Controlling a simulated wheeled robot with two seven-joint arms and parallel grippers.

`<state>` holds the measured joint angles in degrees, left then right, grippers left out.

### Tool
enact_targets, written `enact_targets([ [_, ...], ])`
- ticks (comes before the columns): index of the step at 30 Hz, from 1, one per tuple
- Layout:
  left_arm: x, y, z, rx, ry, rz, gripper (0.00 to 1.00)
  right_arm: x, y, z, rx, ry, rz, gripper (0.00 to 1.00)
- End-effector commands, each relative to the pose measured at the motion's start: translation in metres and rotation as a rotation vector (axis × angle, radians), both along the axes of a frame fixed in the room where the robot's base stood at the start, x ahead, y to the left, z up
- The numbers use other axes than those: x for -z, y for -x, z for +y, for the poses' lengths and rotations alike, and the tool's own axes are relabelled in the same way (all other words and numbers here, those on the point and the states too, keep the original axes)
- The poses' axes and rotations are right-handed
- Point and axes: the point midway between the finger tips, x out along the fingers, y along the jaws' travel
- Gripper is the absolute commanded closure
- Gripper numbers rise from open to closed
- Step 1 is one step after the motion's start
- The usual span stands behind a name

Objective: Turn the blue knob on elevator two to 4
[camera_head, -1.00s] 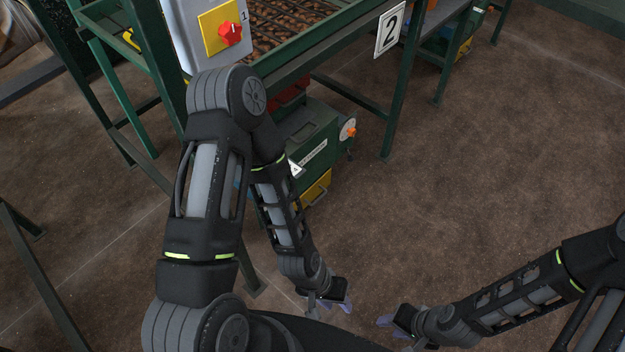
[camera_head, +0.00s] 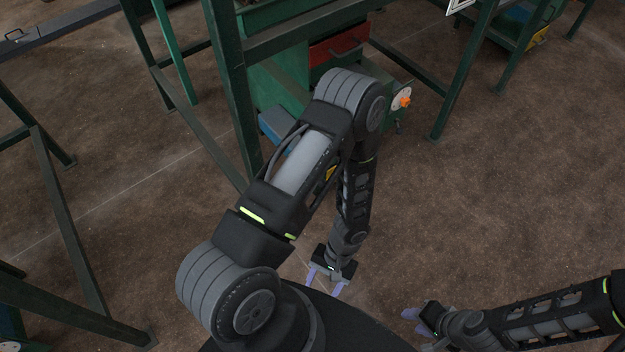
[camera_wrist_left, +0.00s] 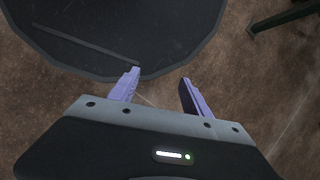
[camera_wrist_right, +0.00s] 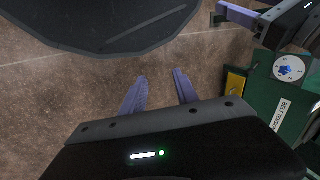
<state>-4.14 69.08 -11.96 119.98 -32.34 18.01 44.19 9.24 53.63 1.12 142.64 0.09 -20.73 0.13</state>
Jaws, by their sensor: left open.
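A blue knob (camera_wrist_right: 289,68) sits on a round white dial on a green box (camera_wrist_right: 262,101) at the right of the right wrist view. The dial's markings are too small to read. In the head view the blue knob does not show; my left arm covers part of the green machine. My left gripper (camera_head: 327,284) is open and empty over the floor, also in the left wrist view (camera_wrist_left: 158,79). My right gripper (camera_head: 416,320) is open and empty, apart from the dial; its fingers show in the right wrist view (camera_wrist_right: 160,86).
An orange knob (camera_head: 405,102) on a white disc is on the machine's right side. Green frame legs (camera_head: 464,72) stand around it, with more dark bars (camera_head: 62,215) at the left. A white sign (camera_head: 458,5) is cut off at the top. The floor at right is clear.

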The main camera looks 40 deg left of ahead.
Motion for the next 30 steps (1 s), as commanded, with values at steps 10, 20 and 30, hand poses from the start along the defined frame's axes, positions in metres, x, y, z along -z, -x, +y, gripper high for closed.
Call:
enact_targets([
  [10, 0.086, -0.2, 0.198, 0.163, -1.178, -0.437, 0.44, 0.169, -0.01, -0.009, 0.024, 0.015, -0.018, 0.64],
  [20, 0.028, -0.298, 0.184, 0.182, -1.477, -0.919, 0.44, 0.196, -0.013, -0.011, 0.03, 0.019, -0.023, 0.64],
  [30, 0.027, -0.298, 0.187, 0.179, -1.476, -0.915, 0.44, 0.195, -0.013, -0.011, 0.029, 0.018, -0.024, 0.64],
])
